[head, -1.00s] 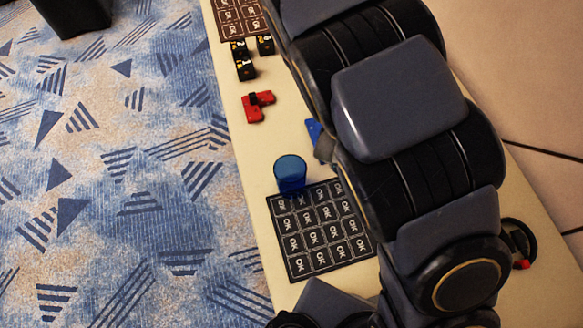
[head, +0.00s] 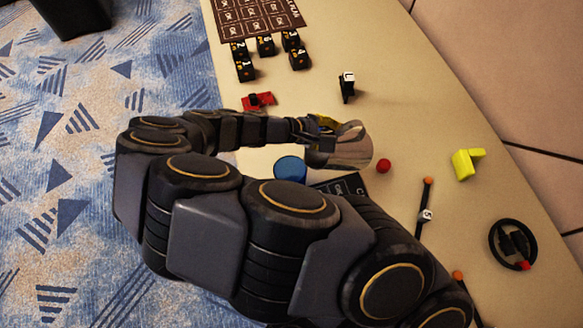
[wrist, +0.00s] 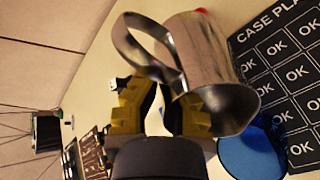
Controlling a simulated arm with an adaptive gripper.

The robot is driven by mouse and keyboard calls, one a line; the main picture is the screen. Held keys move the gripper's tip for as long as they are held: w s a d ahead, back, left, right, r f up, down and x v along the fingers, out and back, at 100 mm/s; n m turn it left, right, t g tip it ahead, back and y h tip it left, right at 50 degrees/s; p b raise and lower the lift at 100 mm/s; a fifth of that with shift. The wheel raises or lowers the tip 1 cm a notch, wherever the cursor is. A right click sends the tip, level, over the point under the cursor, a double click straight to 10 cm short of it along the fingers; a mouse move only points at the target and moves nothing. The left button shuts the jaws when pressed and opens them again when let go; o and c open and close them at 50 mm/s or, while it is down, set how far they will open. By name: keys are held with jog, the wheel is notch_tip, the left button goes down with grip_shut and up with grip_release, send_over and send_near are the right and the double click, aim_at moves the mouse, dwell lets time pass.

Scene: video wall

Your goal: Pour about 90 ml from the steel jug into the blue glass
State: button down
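The steel jug (head: 347,152) is tipped well over onto its side, with its mouth toward the left, close to the blue glass (head: 289,169). My gripper (head: 322,127) holds the jug at its handle side. In the wrist view the yellow fingers of my gripper (wrist: 163,98) are at the handle of the jug (wrist: 205,62). There the jug's rim is near the blue glass (wrist: 247,152), which is partly hidden. I see no stream of liquid, and the level in the glass cannot be made out.
The black OK mat (head: 345,185) is largely hidden by my arm. A red ball (head: 383,166), a yellow piece (head: 467,163), a black ring-shaped holder (head: 512,244) and a thin rod (head: 424,210) lie to the right. A red piece (head: 257,101) and several black blocks (head: 299,58) stand farther back.

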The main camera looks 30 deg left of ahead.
jog(key=shift+s+a+r+t+h+b, duration=0.15)
jog(key=shift+r+t+h+b, duration=0.1)
jog(key=shift+t+b, duration=0.25)
jog(key=shift+s+a+r+t+h+b, duration=0.15)
jog(key=shift+r+t+h+b, duration=0.15)
jog(key=shift+t, duration=0.3)
